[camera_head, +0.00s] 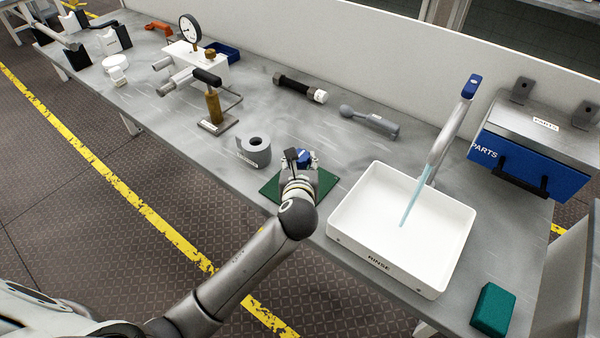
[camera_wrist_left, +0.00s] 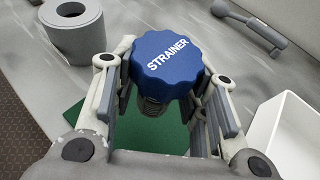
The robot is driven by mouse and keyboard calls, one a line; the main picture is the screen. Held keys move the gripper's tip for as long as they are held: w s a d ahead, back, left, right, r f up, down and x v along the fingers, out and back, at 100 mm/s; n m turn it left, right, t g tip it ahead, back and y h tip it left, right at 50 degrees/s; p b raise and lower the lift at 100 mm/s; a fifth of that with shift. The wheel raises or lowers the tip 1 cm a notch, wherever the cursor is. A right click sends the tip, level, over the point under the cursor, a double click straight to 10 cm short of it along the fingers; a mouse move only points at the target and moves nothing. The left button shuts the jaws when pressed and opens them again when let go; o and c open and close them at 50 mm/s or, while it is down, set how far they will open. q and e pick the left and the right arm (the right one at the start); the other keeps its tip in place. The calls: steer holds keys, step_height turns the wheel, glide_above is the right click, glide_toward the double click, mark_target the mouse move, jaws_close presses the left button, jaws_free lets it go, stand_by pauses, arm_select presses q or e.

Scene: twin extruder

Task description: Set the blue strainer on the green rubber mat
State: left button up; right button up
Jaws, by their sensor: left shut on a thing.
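The blue strainer (camera_wrist_left: 167,65) has a scalloped top lettered STRAINER and a grey threaded part below. My left gripper (camera_wrist_left: 165,95) is shut on it, with a finger on each side. In the head view the strainer (camera_head: 304,156) is mostly hidden by my left gripper (camera_head: 302,162). The green rubber mat (camera_head: 270,188) lies on the bench under the gripper, and it also shows below the strainer in the left wrist view (camera_wrist_left: 150,132). I cannot tell whether the strainer touches the mat. My right gripper is not in view.
A white rinse basin (camera_head: 345,232) with a running tap (camera_head: 440,140) stands right of the mat. A grey cylinder (camera_head: 254,150) with a hole stands just behind-left. A grey long-handled tool (camera_head: 372,122) lies further back. A teal block (camera_head: 493,308) lies at front right.

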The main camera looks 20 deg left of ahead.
arm_select(q)
steer(key=shift+w+a+f, duration=0.1)
steer(key=shift+w+f, duration=0.3)
steer(key=shift+f, duration=0.05)
steer(key=shift+w+f, duration=0.2)
steer(key=shift+f, duration=1.6)
steer(key=shift+f, duration=0.1)
steer(key=o, duration=1.2)
steer(key=v, duration=1.2)
